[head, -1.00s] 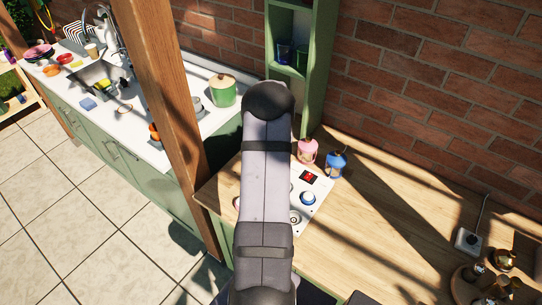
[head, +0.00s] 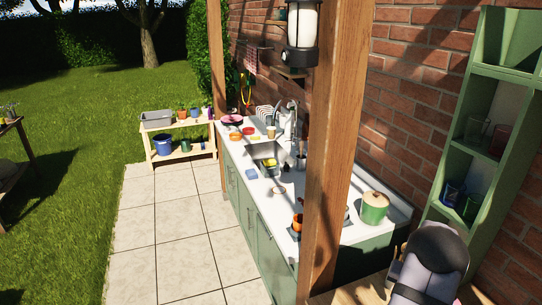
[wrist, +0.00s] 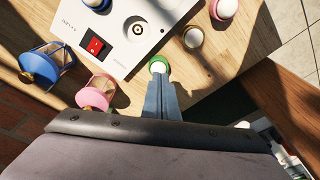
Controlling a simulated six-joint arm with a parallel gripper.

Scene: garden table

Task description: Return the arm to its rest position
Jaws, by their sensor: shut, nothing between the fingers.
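My gripper (wrist: 161,97) shows in the wrist view as two blue-grey fingers held together, with nothing between them. It is over the wooden table top (wrist: 262,40). A small round white thing with a green rim (wrist: 158,64) lies just past the fingertips; I cannot tell whether they touch it. In the head view my arm shows only as a grey, black-capped link at the lower right, and the gripper is out of that view.
In the wrist view, a white panel with a red switch (wrist: 95,46), a blue lantern (wrist: 47,64) and a pink lantern (wrist: 97,93) are close to my gripper. In the head view, a wooden post (head: 338,130), green shelf (head: 455,120) and lidded green pot (head: 374,208) stand near my arm.

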